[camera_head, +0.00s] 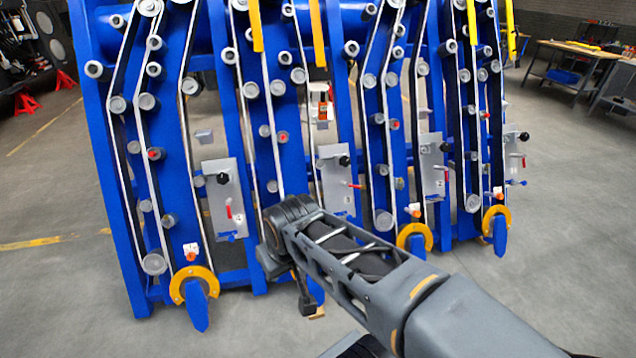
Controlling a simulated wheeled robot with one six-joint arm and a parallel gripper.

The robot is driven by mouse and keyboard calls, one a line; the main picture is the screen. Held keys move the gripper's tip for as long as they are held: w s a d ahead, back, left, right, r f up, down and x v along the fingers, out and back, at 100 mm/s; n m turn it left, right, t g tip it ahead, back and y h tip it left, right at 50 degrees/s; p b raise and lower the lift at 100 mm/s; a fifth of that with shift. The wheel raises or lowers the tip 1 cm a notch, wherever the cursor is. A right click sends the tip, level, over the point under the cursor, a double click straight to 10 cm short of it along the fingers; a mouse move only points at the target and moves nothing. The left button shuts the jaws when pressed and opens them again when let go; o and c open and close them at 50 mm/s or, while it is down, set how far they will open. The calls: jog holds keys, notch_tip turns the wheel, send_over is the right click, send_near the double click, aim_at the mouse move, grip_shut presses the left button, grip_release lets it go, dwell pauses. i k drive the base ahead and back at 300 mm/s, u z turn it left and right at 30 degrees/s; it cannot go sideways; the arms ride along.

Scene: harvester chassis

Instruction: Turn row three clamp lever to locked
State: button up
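Several grey metal plates with a black knob and a red lever are mounted across the blue chassis (116,215). Counting from the left, the third plate (431,178) has a black knob (444,147) and a small red lever (440,168). No row labels are readable, and I cannot tell which handle is the clamp lever or whether it is locked. My gripper (309,309) hangs low in front of the chassis, left of and below the third plate, apart from it. Its fingers are small and dark, partly hidden by my arm.
Other plates stand at the left (222,200), centre (335,180) and far right (514,158). Yellow-rimmed wheels with blue pointed guards (196,306) stick out at the bottom. Grey floor (60,290) is clear at left and right. A workbench (580,50) stands behind at right.

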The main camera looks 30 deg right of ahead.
aim_at(354, 186)
jog(key=z, duration=0.2)
jog(key=i, duration=1.15)
jog(key=z, duration=0.75)
